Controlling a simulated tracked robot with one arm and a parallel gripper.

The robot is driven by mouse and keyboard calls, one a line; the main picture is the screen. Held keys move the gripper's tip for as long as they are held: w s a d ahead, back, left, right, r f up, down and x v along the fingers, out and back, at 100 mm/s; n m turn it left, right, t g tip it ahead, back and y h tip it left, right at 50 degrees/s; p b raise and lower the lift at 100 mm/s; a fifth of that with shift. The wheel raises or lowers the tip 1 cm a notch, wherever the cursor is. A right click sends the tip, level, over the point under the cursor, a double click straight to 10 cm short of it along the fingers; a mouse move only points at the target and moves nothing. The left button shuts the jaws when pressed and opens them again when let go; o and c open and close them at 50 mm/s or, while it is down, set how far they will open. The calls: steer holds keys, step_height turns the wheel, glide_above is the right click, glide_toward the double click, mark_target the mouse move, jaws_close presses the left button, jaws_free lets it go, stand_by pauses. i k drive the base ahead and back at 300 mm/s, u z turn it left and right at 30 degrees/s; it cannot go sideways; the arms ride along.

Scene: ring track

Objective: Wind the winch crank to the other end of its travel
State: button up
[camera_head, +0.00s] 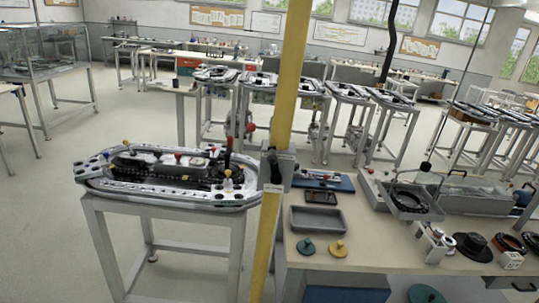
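A tall yellow post (284,85) stands close in front of me and crosses the view from top to bottom, slightly tilted. A grey and dark fitting (278,168) is mounted on it at about mid-height. It may be the winch with its crank, but it is too small to make out a handle or its position. My gripper does not show in this view.
An oval track (165,200) on a grey stand is left of the post. The bench (375,262) at right holds a grey tray (318,219), a black hat-like object (473,246) and other items. More track stands fill the background. The floor at left is clear.

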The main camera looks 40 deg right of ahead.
mark_target(275, 177)
steer(key=u, duration=0.05)
steer(key=i, duration=0.95)
steer(key=z, duration=0.1)
